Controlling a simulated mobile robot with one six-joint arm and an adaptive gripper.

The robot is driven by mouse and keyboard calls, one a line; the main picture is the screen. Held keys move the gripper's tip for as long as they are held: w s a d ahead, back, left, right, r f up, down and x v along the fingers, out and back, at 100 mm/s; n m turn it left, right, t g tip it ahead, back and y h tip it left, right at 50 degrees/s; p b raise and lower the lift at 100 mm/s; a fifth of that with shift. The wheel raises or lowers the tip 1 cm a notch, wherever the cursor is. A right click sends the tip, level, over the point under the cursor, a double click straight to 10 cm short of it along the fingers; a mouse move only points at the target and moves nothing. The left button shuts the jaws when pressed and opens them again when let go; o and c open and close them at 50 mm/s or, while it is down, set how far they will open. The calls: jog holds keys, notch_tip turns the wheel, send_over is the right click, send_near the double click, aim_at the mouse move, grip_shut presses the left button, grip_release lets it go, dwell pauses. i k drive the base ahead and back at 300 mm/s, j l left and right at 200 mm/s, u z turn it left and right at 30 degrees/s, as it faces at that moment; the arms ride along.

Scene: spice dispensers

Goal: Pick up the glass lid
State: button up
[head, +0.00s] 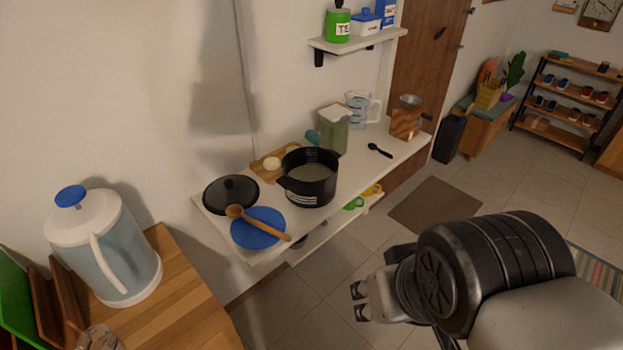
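The lid (231,192), dark and round with a black knob, lies at the left end of the white wall counter, left of the black pot (309,178). Its near edge is close to a wooden spoon (257,222) that rests across a blue plate (259,236). I cannot tell whether the spoon touches the lid. My gripper (360,301) is in front of the counter, over the floor, to the right of and well apart from the lid. Its fingertips appear apart, with nothing between them.
The white counter (254,257) also holds a cutting board (264,173), a green canister (333,135), a measuring jug (359,109) and a black spoon (379,150). A wooden table (177,308) with a kettle (115,258) stands at left. Colored cups (354,203) sit below the counter.

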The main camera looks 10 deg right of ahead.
aim_at(243, 191)
jog(key=i+u, duration=0.15)
jog(key=i, duration=0.55)
jog(key=i+l+u, duration=0.15)
jog(key=i, duration=0.5)
